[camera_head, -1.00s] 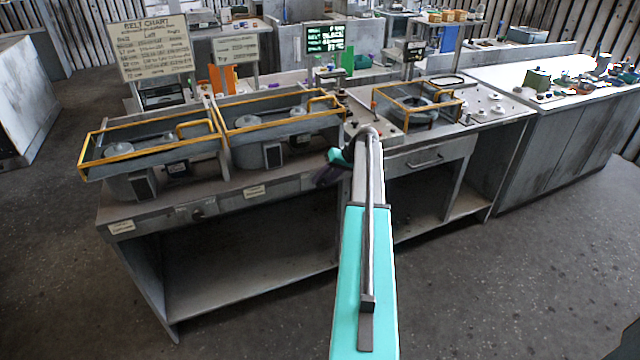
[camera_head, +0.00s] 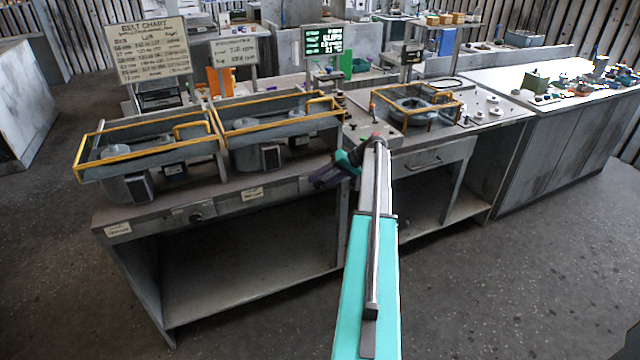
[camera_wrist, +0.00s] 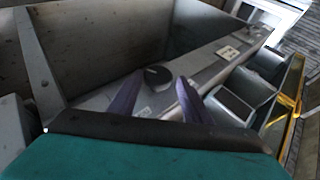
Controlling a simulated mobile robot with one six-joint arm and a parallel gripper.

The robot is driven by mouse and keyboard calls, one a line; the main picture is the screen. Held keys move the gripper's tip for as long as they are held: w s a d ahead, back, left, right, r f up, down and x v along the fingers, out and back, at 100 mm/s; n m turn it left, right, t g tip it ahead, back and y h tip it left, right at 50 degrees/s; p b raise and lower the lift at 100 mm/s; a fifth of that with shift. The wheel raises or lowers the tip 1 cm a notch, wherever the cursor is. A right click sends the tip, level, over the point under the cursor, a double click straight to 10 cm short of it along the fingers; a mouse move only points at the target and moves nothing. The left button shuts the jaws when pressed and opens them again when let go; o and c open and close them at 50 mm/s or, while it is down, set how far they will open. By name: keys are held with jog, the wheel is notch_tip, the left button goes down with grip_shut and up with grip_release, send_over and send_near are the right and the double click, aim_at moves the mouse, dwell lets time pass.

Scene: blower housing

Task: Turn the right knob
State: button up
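A round dark knob (camera_wrist: 158,75) sits on the bench's grey front panel in the wrist view. It lies just beyond and between the tips of my gripper (camera_wrist: 158,88), whose two dark purple fingers are apart and hold nothing. I cannot tell whether the fingertips touch the knob. In the head view my gripper (camera_head: 318,182) is at the right part of the front panel, and the knob there is hidden or too small to see. Another knob (camera_head: 196,217) sits farther left on the same panel, well away from my gripper.
Two blower housings with yellow rails (camera_head: 150,150) stand on the bench above the panel. A label plate (camera_head: 252,193) is fixed between the knobs. A drawer (camera_head: 432,160) is right of my arm. Open shelves lie below; the floor in front is clear.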

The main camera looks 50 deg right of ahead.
jog(key=shift+o, duration=0.6)
jog(key=shift+s, duration=0.15)
jog(key=shift+d, duration=0.1)
jog(key=b+v, duration=0.3)
jog(key=v, duration=1)
jog(key=shift+s+d+r, duration=0.2)
jog(key=shift+s+d, duration=0.05)
